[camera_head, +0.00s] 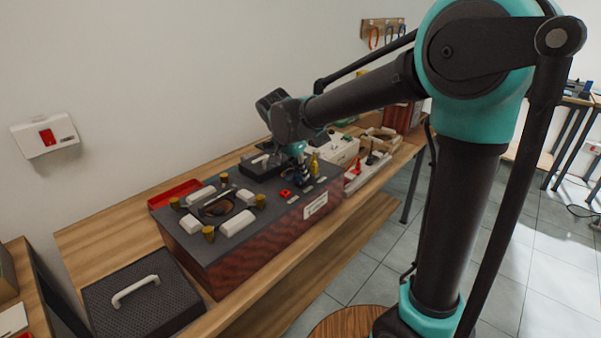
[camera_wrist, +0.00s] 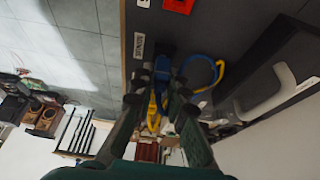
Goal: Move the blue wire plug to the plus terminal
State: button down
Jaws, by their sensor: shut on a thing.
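The blue wire plug (camera_wrist: 162,70) is between the fingers of my gripper (camera_wrist: 158,98) in the wrist view. My gripper is shut on it, low over the dark top of the box. A blue wire (camera_wrist: 215,70) loops to the right of the plug. The red terminal (camera_wrist: 180,4) is at the top edge of the wrist view, apart from the plug; it also shows in the head view (camera_head: 285,193), left of my gripper (camera_head: 301,170). The fingers and dark shadow hide the plug's lower end, so I cannot tell whether it sits in a socket.
The box (camera_head: 205,255) stands on a wooden table (camera_head: 90,235). A yellow part (camera_head: 314,163) is close beside my gripper. A white label (camera_wrist: 139,45) lies near the plug. A pale handle (camera_wrist: 265,95) rises at the right. White blocks and brass knobs cover the box's left part.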

jog(key=shift+r, duration=0.3)
jog(key=shift+r, duration=1.6)
